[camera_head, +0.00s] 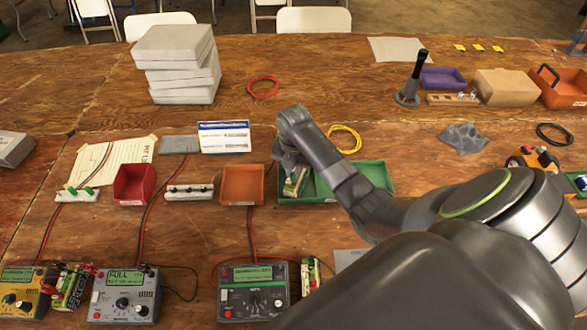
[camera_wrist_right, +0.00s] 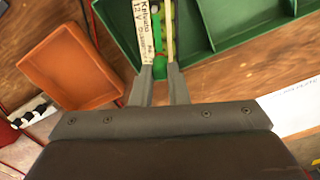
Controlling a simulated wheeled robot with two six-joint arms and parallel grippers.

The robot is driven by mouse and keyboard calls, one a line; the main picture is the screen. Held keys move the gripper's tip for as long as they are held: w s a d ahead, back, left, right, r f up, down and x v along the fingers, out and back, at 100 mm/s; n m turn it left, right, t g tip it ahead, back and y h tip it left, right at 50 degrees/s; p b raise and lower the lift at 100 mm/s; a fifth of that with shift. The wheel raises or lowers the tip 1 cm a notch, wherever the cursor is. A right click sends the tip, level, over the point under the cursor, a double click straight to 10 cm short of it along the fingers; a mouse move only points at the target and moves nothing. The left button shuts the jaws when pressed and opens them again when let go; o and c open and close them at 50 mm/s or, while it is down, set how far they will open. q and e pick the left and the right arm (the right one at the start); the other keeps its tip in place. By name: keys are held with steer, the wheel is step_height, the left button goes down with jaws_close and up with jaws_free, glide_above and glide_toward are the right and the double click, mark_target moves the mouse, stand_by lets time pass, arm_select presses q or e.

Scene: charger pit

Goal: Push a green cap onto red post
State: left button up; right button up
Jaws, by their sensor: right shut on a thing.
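My right gripper (camera_wrist_right: 160,73) is shut on a small green cap (camera_wrist_right: 160,70) at the end of a battery pack. A red bit, likely the red post (camera_wrist_right: 160,56), shows just beyond the cap. Whether the cap is seated on it I cannot tell. The battery pack (camera_wrist_right: 145,30), with a white "12 V" label, is in the green tray; in the head view (camera_head: 296,182) my right gripper (camera_head: 287,165) partly hides it. More green caps (camera_head: 88,190) stand on a white strip (camera_head: 76,196) at the left. My left gripper is not in view.
An orange tray (camera_head: 242,185) is left of the green tray (camera_head: 376,175). A strip with black caps (camera_head: 189,192) and a red tray (camera_head: 134,184) lie farther left. Several chargers (camera_head: 253,292) and battery packs (camera_head: 69,287) line the front. Grey blocks (camera_head: 178,62) are stacked behind.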

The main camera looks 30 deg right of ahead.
mark_target(293, 174)
steer(key=o, duration=0.9)
steer(key=shift+c, duration=0.2)
steer(key=shift+o, duration=1)
steer(key=shift+r, duration=0.1)
step_height(293, 174, up, 7)
steer(key=p, duration=0.8)
steer(key=shift+r, duration=0.2)
